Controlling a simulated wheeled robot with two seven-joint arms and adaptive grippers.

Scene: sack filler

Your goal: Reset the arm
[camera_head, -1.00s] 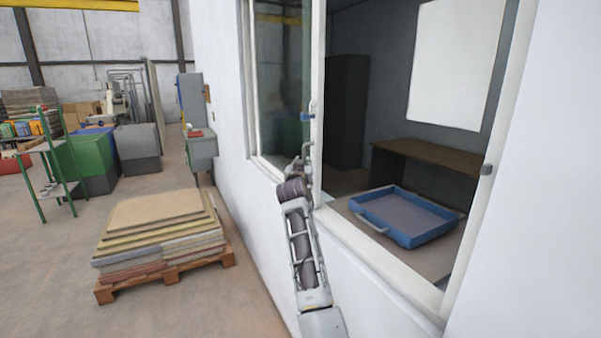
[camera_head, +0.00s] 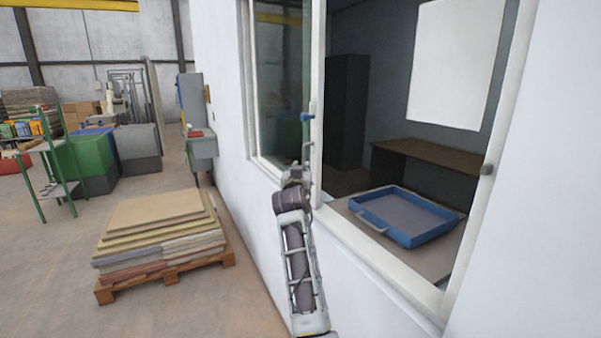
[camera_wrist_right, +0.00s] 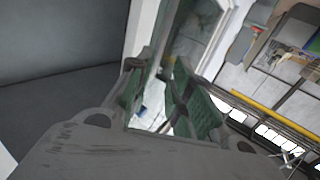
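My right arm rises from the bottom centre of the head view, with its right gripper (camera_head: 298,170) in front of the lower part of the window frame (camera_head: 317,150). In the right wrist view, the two green-padded fingers of the right gripper (camera_wrist_right: 165,95) stand apart, with nothing visibly held between them. Whether the gripper touches the frame cannot be told. A blue handle (camera_head: 307,117) sits on the frame above the gripper. My left gripper is not in view.
A blue tray (camera_head: 408,240) lies inside the window opening, with a brown desk (camera_head: 430,155) behind. A pallet (camera_head: 205,268) stacked with flat sheets (camera_head: 160,225) stands on the floor at left. The white wall (camera_head: 235,180) is close to my arm. Open floor lies around the pallet.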

